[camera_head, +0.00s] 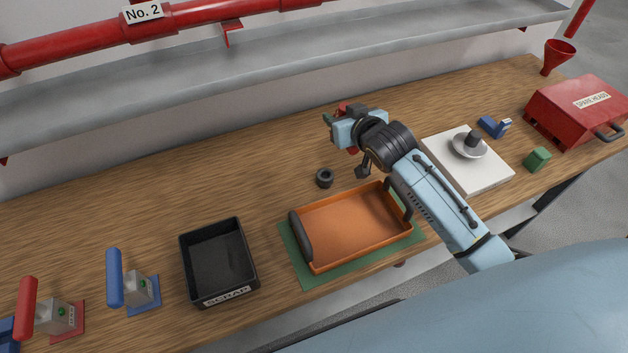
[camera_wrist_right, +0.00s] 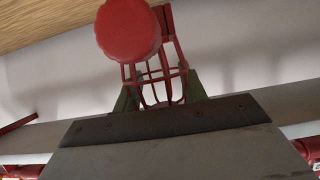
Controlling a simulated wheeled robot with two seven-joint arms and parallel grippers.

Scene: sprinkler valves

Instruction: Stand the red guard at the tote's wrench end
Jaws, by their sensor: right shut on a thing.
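The red guard (camera_head: 343,107) is a wire cage with a round red cap; in the head view it is mostly hidden behind my right gripper (camera_head: 334,119). In the right wrist view the guard (camera_wrist_right: 130,32) sits between the green fingertips of the gripper (camera_wrist_right: 158,97), which is shut on it. It is held over the back of the bench, beyond the tote. My left gripper is out of view.
A dark ring-shaped part (camera_head: 324,178) stands just behind the tote. The black scrap tray (camera_head: 249,264) is at left, with red- and blue-handled valves beyond. A white board (camera_head: 489,180) with a dish and a red case (camera_head: 577,116) are at right. A grey shelf (camera_head: 180,82) runs behind.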

